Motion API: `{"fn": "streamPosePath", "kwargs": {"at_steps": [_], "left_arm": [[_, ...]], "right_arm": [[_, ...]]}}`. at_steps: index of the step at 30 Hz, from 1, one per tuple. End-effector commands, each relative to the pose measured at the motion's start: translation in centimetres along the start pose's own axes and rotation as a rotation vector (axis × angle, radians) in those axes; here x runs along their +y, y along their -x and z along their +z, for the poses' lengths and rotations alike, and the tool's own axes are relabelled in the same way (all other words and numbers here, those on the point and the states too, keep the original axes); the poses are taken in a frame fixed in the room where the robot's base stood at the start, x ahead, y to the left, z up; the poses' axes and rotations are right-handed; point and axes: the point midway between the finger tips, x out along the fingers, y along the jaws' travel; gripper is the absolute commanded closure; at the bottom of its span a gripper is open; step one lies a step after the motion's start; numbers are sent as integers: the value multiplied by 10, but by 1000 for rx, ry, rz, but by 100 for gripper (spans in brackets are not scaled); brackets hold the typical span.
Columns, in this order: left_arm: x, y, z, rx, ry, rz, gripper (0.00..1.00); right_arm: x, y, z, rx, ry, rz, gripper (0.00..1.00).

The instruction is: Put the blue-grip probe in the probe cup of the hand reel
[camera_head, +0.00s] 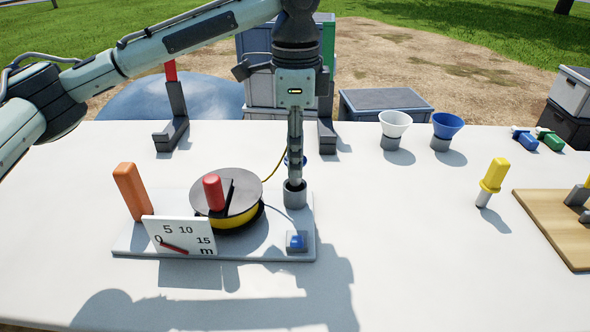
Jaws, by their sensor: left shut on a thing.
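The hand reel has a grey drum with a yellow band (240,215), a red knob and an orange handle (133,190) on a pale base (131,240). Its dark grey probe cup (295,197) stands at the base's back right corner. My left gripper (295,163) is right above the cup, pointing down, shut on the blue-grip probe (295,178). Blue shows beside the fingertips, which hide most of the grip. The probe is upright, and its lower end appears to be inside the cup's mouth. My right gripper is out of view.
Behind the reel is a dark stand (172,130). White (395,124) and blue (447,125) funnels stand at the back. A yellow-handled tool (492,177) stands right, near a wooden board (546,225). The table's front right is clear.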

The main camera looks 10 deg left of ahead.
Motion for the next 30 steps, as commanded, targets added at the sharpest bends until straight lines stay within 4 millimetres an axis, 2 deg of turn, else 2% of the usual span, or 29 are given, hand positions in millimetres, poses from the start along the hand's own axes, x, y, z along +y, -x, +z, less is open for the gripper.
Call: {"fn": "streamPosePath", "kwargs": {"at_steps": [6, 8, 18, 30], "left_arm": [[1, -32, 1, -1, 0, 3, 96], [1, -36, 1, -1, 0, 2, 96], [1, -37, 1, 1, 0, 1, 96], [2, -46, 1, -2, -1, 5, 96]], "right_arm": [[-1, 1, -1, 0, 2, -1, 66], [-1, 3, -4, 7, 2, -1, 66], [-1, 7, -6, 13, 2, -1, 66], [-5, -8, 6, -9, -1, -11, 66]]}}
